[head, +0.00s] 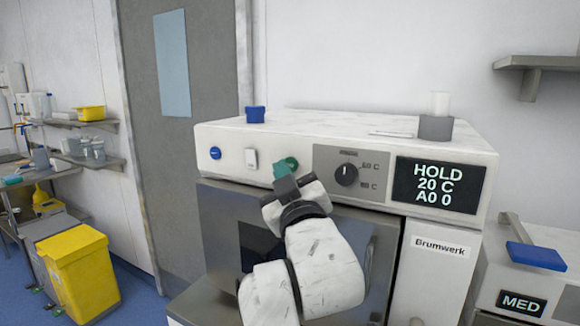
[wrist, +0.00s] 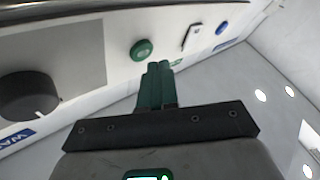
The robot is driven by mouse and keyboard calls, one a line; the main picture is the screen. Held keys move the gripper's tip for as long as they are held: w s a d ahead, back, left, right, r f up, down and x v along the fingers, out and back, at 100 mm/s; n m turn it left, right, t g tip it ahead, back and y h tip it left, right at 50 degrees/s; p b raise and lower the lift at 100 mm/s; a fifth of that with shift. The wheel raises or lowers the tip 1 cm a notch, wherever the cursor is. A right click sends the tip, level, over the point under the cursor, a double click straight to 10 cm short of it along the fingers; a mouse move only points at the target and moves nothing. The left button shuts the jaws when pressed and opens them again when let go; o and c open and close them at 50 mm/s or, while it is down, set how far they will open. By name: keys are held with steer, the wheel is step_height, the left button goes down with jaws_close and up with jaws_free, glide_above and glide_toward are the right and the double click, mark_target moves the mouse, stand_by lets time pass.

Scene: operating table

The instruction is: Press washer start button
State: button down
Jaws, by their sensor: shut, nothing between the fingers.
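The washer (head: 440,262) is a white and grey machine with a dial and a dark display reading "HOLD 20 C A0 0". A round green button (wrist: 142,49) sits on its front panel, between the dial and a white switch. My gripper (wrist: 160,66) is shut and empty, its green fingers pointing at the panel. In the wrist view the fingertips lie just below and right of the green button, which is in plain view. In the head view my gripper (head: 285,168) covers that part of the panel, and button and fingers are hard to tell apart. Contact cannot be told.
The dial (head: 346,174) is right of my gripper. A white switch (head: 251,158) and a blue button (head: 215,153) are to its left. Blue and grey cups stand on the washer top. A yellow bin (head: 80,280) stands at the left on open floor.

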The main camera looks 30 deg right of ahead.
steer(key=shift+s+a+b, duration=0.35)
steer(key=shift+s+a, duration=0.4)
steer(key=shift+a, duration=0.3)
steer(key=shift+s+a+b, duration=0.3)
steer(key=shift+s+a, duration=0.45)
steer(key=shift+a, duration=0.25)
